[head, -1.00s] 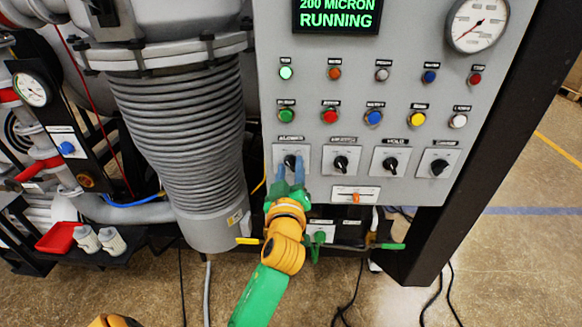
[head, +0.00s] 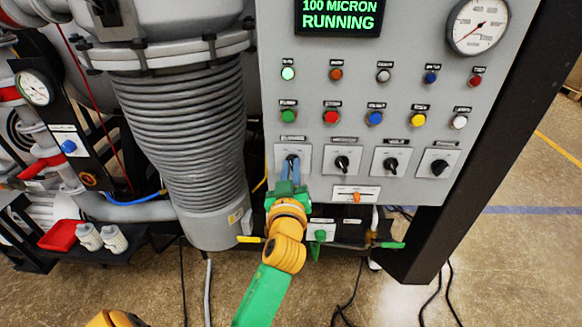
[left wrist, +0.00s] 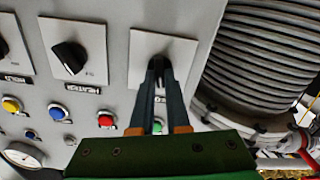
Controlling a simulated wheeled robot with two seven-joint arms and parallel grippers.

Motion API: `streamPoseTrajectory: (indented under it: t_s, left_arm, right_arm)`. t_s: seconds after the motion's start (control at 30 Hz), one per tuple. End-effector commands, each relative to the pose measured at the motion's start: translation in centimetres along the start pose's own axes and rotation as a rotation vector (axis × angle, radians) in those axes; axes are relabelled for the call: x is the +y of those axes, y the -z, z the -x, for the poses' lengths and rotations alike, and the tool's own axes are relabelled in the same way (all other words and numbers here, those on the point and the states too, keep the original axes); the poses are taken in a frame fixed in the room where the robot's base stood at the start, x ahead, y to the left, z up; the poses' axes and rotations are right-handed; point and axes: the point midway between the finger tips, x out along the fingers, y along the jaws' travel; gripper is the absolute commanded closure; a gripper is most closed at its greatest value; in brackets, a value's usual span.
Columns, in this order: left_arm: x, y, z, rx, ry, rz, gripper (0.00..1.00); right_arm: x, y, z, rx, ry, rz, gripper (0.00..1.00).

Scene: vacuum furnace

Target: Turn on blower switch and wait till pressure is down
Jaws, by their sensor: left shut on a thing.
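The blower switch is the leftmost black rotary knob (head: 292,158) on the grey control panel, on a white square plate. My left gripper (head: 291,172) reaches it from below, its two blue-grey fingers shut on the knob. The left wrist view shows the fingers (left wrist: 158,75) closed together on the knob, which they mostly hide, so its exact angle is hard to tell. The display (head: 338,16) reads "100 MICRON RUNNING" in green. The round pressure gauge (head: 477,25) has a red needle. My right gripper is not in view.
Three more rotary knobs sit to the right, the nearest (head: 342,163) close by. Rows of coloured buttons and lamps (head: 332,117) lie above. An orange-tabbed slider (head: 355,195) and green-handled valve (head: 319,236) sit below. A ribbed grey column (head: 180,130) stands left.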

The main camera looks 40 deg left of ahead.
Motion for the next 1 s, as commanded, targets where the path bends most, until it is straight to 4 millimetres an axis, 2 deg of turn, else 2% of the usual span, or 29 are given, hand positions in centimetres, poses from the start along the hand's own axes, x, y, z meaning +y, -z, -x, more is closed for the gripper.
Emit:
streamPoseTrajectory:
  t_s: [0.6,1.0]
  left_arm:
    - [0.2,0.0,0.0,-0.003,0.000,-0.552,1.00]
    - [0.2,-0.1,0.0,-0.003,0.000,-0.755,1.00]
  right_arm:
    - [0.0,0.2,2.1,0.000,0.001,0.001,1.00]
    - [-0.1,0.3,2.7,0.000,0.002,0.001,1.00]
